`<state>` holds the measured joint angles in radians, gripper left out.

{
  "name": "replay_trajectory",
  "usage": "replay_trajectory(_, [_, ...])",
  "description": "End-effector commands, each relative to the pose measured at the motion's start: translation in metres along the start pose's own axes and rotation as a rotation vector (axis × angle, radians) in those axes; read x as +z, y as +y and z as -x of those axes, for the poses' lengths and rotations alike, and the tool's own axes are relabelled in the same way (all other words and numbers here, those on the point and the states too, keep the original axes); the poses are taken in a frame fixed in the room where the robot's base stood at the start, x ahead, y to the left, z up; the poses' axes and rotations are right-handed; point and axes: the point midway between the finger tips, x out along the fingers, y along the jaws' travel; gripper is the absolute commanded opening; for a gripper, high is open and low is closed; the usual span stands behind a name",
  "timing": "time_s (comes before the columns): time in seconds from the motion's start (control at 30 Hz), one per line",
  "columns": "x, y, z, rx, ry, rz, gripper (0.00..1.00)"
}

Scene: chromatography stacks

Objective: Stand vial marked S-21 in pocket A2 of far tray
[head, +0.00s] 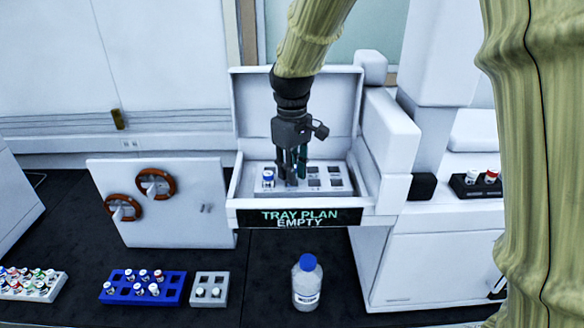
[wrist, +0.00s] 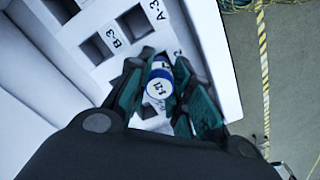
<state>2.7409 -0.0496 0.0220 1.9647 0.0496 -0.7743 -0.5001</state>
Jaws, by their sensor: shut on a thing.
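My gripper (head: 291,178) is shut on a vial with a white-and-blue top (wrist: 158,86). The marking on its top is small and only partly legible, ending in what looks like 21. The vial is at a pocket of the white tray (head: 340,186) inside the open-lidded box, just below the pockets marked A-3 and B-3 in the wrist view. A label ending in 2 shows beside it, partly hidden. I cannot tell whether its base is inside the pocket. Another blue-topped vial (head: 268,178) stands in the tray's front left pocket, left of my fingers.
The raised lid (head: 250,110) stands behind my gripper, and the box wall (head: 390,140) rises at right. A sign on the front reads TRAY PLAN EMPTY (head: 300,217). A bottle (head: 306,285), a blue rack (head: 176,278) and a grey rack (head: 222,282) stand in front.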

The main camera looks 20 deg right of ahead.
Motion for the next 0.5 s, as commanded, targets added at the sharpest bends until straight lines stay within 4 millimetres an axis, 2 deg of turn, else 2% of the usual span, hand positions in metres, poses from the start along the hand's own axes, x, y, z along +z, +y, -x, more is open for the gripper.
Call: replay_trajectory(0.5, [0.0001,0.0000,-0.0038,-0.001,-0.001,0.000,0.05])
